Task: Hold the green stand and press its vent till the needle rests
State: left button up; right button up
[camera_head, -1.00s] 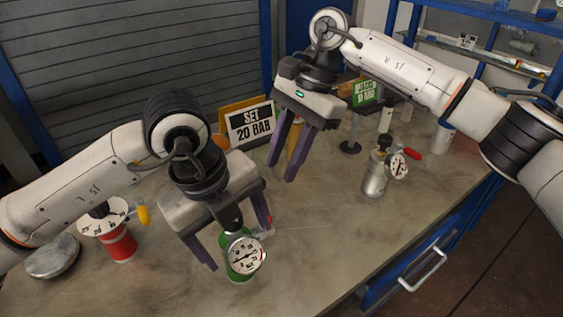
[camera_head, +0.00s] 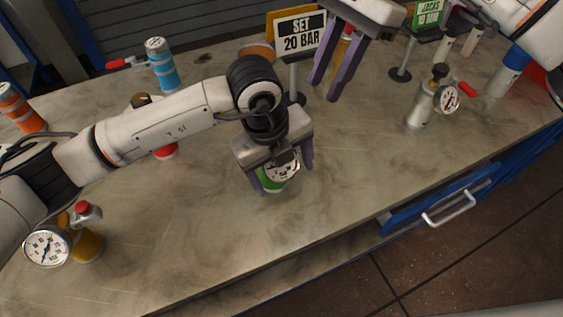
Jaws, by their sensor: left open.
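The green stand (camera_head: 270,185) is on the table under my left gripper (camera_head: 282,178). Its round white gauge (camera_head: 283,169) faces me, partly covered by the gripper; I cannot read the needle. The vent is hidden or too small to make out. My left gripper points down, open, with one purple finger on each side of the stand; I cannot tell whether they touch it. My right gripper (camera_head: 332,95) hangs further back and to the right, open and empty, with a gap between its fingers.
A "SET 20 BAR" sign (camera_head: 300,33) stands behind. A silver vessel (camera_head: 420,107) with gauge is at right. A yellow vessel (camera_head: 88,242) is front left, a blue one (camera_head: 164,70) back left. A red one (camera_head: 165,152) is partly behind my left arm. The front middle table is clear.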

pick_arm(q)
jog(key=shift+c, duration=0.6)
jog(key=c, duration=1.6)
jog(key=shift+o, duration=0.2)
